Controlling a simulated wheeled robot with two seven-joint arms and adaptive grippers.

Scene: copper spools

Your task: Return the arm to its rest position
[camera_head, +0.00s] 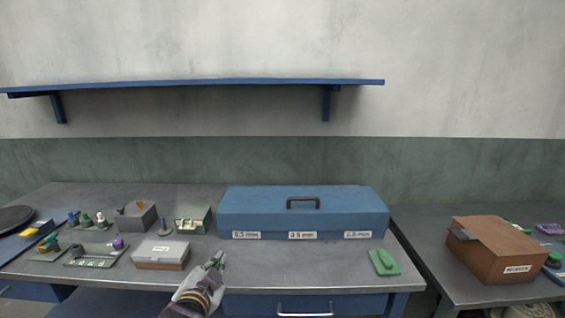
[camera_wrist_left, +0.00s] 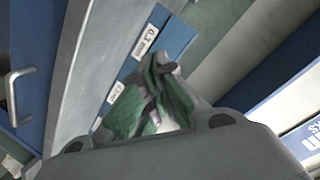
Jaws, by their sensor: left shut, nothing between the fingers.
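My left gripper (camera_head: 217,262) is at the front edge of the grey workbench (camera_head: 330,264), in front of the blue case. Its fingers are shut with nothing between them. In the left wrist view the closed green-padded fingers (camera_wrist_left: 155,95) point toward the blue case's labelled front. The blue case (camera_head: 260,212) is closed, with a dark handle on its lid and white labels along its front. My right gripper is not in view.
A small box with a grey lid (camera_head: 160,251) stands left of my gripper. A green block (camera_head: 384,262) lies at the bench's right front. A brown box (camera_head: 490,258) sits on the right-hand table. A blue shelf (camera_head: 200,84) hangs on the wall. Bench space right of my gripper is clear.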

